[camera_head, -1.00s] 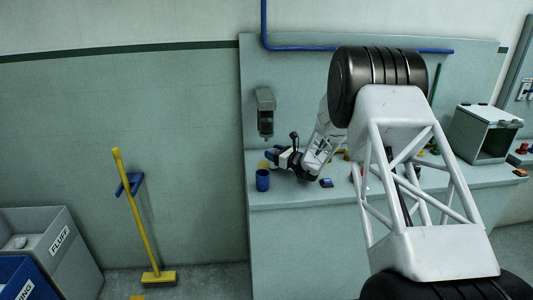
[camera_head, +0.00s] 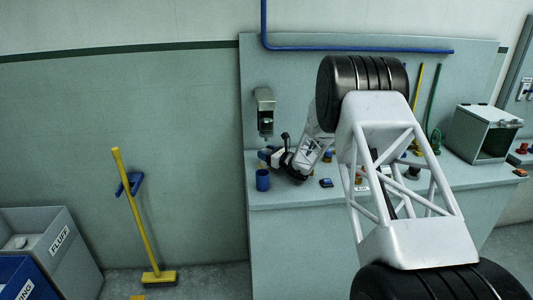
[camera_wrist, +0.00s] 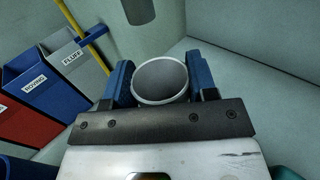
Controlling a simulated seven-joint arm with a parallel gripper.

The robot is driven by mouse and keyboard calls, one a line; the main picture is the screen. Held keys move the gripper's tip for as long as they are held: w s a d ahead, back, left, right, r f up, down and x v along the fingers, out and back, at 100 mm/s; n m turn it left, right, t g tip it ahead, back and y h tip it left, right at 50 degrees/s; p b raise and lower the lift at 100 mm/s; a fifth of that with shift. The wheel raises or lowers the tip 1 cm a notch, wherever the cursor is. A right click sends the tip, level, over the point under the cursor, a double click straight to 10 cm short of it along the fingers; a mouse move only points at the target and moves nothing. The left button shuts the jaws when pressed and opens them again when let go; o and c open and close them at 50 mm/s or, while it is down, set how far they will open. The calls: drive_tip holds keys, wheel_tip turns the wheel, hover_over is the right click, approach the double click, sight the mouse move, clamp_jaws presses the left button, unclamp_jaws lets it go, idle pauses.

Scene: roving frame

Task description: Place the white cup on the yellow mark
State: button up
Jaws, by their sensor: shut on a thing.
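The white cup (camera_wrist: 160,80) sits between the two blue fingers of my gripper (camera_wrist: 162,76) in the wrist view. Its pale round rim and grey inside face the camera. The gripper is shut on it. The white cup is too small to make out clearly there. I cannot make out the yellow mark in either view now.
A grey dispenser (camera_head: 265,110) hangs on the wall close to the gripper. An open grey box (camera_head: 484,134) stands at right.

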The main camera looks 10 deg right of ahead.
drive_tip(key=o, duration=0.9)
drive_tip(key=shift+r, duration=0.15)
drive_tip(key=v, duration=1.2)
drive_tip(key=shift+r, duration=0.1)
